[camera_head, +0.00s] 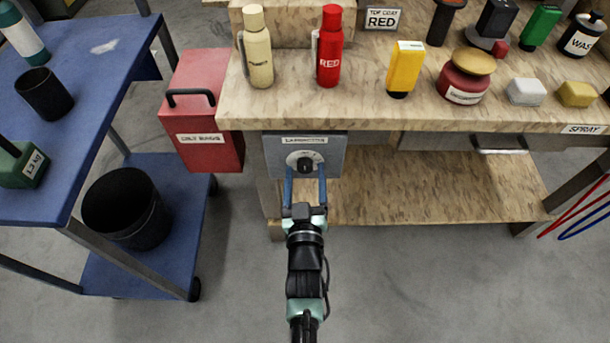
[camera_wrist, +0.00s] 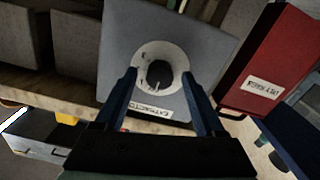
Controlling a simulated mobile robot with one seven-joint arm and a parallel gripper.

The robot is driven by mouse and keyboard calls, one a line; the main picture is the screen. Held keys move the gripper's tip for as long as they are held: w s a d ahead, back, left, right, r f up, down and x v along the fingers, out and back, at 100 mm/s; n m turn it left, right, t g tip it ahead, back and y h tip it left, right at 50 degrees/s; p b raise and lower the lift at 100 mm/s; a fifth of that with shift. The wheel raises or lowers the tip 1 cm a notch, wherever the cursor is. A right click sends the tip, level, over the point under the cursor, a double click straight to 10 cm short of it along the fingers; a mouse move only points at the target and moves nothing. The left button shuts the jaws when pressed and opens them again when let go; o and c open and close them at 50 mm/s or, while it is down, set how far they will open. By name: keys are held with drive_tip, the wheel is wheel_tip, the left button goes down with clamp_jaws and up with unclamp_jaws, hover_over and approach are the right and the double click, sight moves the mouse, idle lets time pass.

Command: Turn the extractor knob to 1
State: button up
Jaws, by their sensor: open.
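The extractor control is a grey box (camera_head: 333,143) under the front edge of the workbench, with a label on top. Its dark round knob (camera_head: 305,165) sits on a white dial (camera_head: 293,158). The wrist view shows the knob (camera_wrist: 159,74) and white dial (camera_wrist: 178,56) nearly face on, with the label (camera_wrist: 150,110) at the lower edge. The dial's marks are too small to read. My gripper (camera_head: 305,172) is open, its two blue fingers pointing at the box, one on each side of the knob. In the wrist view a gap shows between the fingers (camera_wrist: 161,85) and nothing is held.
A red oily rags box (camera_head: 212,140) is left of the control. A blue cart (camera_head: 90,140) with a black bin (camera_head: 125,208) stands further left. Bottles and sponges crowd the workbench top (camera_head: 340,113). A lower shelf (camera_head: 440,185) runs right of my gripper. The floor in front is clear.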

clamp_jaws()
idle(0.4)
drive_tip(key=shift+m, duration=0.4)
drive_tip(key=m, duration=0.2)
drive_tip(key=shift+m, duration=0.4)
drive_tip(key=m, duration=0.4)
idle(0.4)
unclamp_jaws()
